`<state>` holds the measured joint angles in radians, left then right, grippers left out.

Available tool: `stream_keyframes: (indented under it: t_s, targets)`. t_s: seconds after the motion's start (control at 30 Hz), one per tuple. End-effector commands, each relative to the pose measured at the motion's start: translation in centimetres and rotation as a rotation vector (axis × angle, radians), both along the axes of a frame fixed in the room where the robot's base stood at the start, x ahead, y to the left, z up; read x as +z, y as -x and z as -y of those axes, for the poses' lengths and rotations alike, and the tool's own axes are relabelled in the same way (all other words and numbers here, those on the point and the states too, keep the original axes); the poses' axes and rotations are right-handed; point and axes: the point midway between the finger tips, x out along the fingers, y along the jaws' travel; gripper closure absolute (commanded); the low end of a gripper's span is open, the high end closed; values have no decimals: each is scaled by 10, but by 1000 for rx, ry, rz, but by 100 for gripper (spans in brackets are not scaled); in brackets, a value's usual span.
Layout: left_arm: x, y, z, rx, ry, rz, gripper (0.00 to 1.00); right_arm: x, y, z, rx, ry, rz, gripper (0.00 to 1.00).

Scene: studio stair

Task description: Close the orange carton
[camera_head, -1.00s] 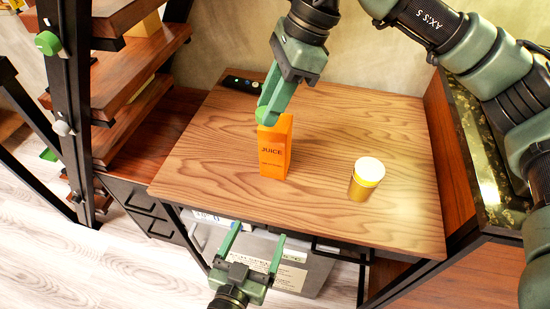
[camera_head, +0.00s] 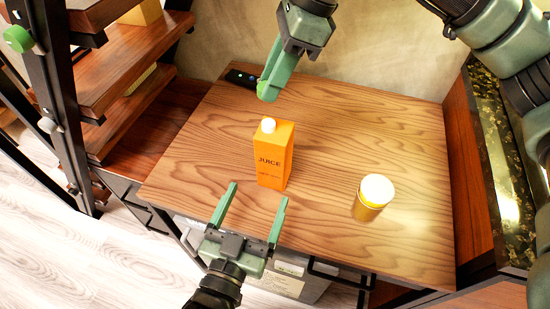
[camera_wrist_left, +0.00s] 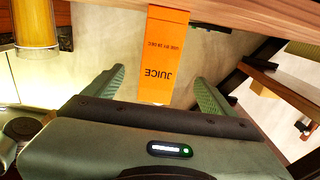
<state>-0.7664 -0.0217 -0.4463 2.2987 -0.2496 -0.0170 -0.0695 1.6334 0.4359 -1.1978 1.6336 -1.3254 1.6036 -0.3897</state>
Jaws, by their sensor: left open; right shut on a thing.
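The orange juice carton (camera_head: 272,158) stands upright on the wooden table, with a white round spout (camera_head: 268,125) on top. It shows upside down in the left wrist view (camera_wrist_left: 165,50), beyond and between my left fingers. My left gripper (camera_head: 257,192) is open and empty, low in front of the carton and apart from it. In the left wrist view its two fingers (camera_wrist_left: 159,74) are spread wide. My right gripper (camera_head: 266,88) is above and behind the carton, shut on a small green round thing (camera_head: 267,91) that looks like a cap, clear of the spout.
A small black device (camera_head: 242,77) lies at the table's back left. Shelves (camera_head: 130,100) stand left. The table's right side (camera_head: 410,150) has free room.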

Motion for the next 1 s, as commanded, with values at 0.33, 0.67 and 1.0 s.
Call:
stream_keyframes:
  t_s: [0.33,0.67,1.0]
  targets:
    - [1,-40,13,1,2,5,15,0,0,0,0,0,-1,100]
    - [1,-95,31,0,2,2,15,0,0,0,0,0,0,100]
    - [0,-115,37,0,1,0,15,0,0,0,0,0,0,100]
